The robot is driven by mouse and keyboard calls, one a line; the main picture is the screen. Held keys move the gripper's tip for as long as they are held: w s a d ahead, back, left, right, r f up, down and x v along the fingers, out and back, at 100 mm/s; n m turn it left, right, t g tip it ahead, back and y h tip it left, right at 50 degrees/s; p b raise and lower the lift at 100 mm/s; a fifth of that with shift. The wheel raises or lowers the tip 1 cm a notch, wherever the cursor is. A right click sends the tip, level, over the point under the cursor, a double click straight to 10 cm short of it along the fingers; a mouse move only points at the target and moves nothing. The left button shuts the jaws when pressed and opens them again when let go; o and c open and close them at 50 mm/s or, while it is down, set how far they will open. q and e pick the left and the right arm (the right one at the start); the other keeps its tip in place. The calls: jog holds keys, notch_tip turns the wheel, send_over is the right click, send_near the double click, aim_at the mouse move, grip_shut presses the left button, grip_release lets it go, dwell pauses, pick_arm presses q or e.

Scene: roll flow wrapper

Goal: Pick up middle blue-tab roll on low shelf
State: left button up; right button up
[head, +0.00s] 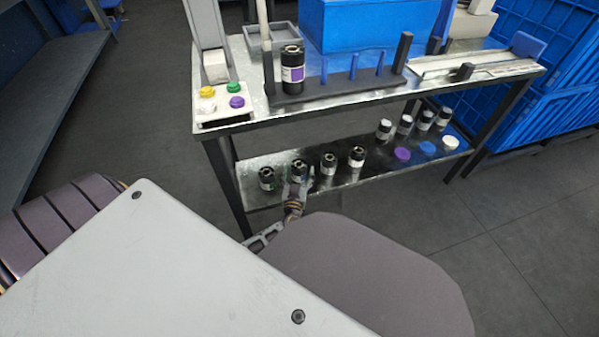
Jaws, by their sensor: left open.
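On the low shelf (325,186) several dark rolls stand upright along the left and front part: one at the far left (266,178), a second (299,168), a third (328,163) and a fourth (357,156). No blue tab can be made out on these rolls at this size. My left gripper (296,188) is open at the shelf's front edge, right at the second roll from the left. Its fingers partly cover that roll's lower part, and contact cannot be told. My right gripper is not in view.
Several more rolls (404,124) stand at the shelf's back right, behind purple (402,153), blue (427,148) and white (450,143) discs. The tabletop (345,103) overhangs the shelf. A purple-labelled roll (293,76) stands on it. Blue crates (545,110) stand at right.

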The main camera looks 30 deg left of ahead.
pick_arm(q)
jog(key=shift+w+a+f, duration=0.1)
jog(key=shift+w+a, duration=0.2)
jog(key=shift+w, duration=0.25)
jog(key=c, duration=1.3)
